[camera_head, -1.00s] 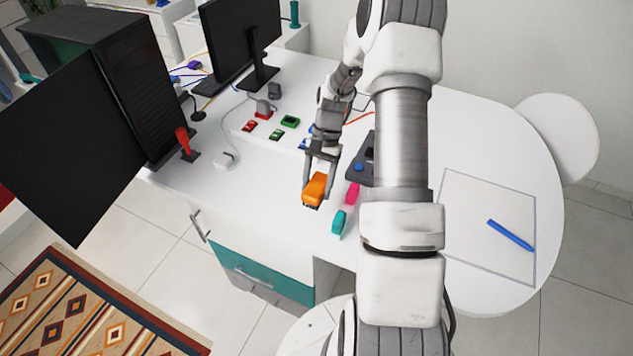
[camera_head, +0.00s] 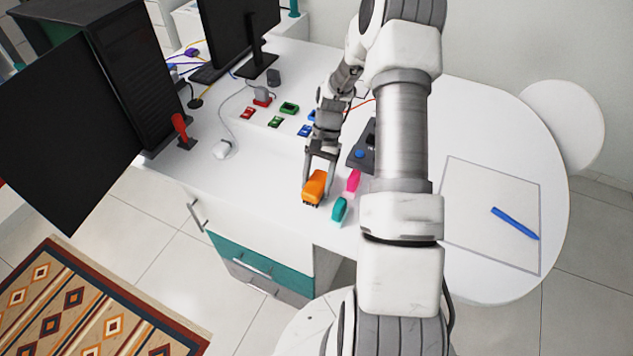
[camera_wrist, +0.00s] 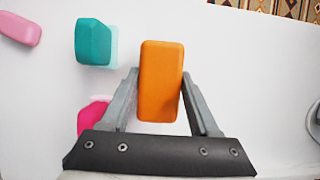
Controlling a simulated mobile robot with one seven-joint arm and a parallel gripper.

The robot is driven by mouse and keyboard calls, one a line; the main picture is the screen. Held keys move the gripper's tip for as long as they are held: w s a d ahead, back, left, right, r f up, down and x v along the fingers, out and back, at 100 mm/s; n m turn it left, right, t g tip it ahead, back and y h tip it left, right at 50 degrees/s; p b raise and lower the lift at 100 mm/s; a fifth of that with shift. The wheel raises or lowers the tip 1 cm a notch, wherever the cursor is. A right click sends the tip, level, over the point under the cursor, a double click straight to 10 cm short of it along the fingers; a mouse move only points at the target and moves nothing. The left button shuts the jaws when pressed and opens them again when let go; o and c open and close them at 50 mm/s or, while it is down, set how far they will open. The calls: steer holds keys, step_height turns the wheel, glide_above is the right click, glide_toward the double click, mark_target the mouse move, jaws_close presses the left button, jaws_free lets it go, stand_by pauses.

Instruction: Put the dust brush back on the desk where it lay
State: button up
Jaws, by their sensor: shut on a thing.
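The dust brush (camera_head: 315,187) has an orange body with dark bristles at its lower end in the head view. My gripper (camera_head: 321,171) is shut on it, one finger on each side. In the wrist view the orange body (camera_wrist: 161,80) sits between the fingertips of my gripper (camera_wrist: 160,75). The brush is over the front part of the white desk (camera_head: 250,180), near its front edge. I cannot tell whether it touches the desktop.
A teal object (camera_head: 340,209) and a pink object (camera_head: 353,181) lie close to the brush's right. Small coloured blocks lie behind. The desktop left of the brush is clear.

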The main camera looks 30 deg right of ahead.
steer(key=shift+f+b, duration=0.35)
steer(key=shift+f, duration=0.15)
steer(key=o, duration=1.5)
steer(key=shift+r, duration=0.1)
steer(key=b+v, duration=0.1)
steer(key=v, duration=1.6)
steer(key=shift+r, duration=0.25)
steer(key=s+a+r+n+t+h, duration=0.2)
steer(key=s+a+r+n, duration=0.15)
steer(key=a+r, duration=0.3)
steer(key=s+a+r+n+t+h, duration=0.1)
steer(key=s+a+r+n+t, duration=0.1)
steer(key=s+a+r, duration=0.4)
steer(key=s+a+r+n+t, duration=0.1)
steer(key=s+a+n+t, duration=0.1)
steer(key=s, duration=0.4)
steer(key=s+a+r+n+t, duration=0.2)
steer(key=s+a+n, duration=0.1)
steer(key=s, duration=0.4)
steer(key=shift+s+h, duration=0.15)
steer(key=shift+h, duration=0.15)
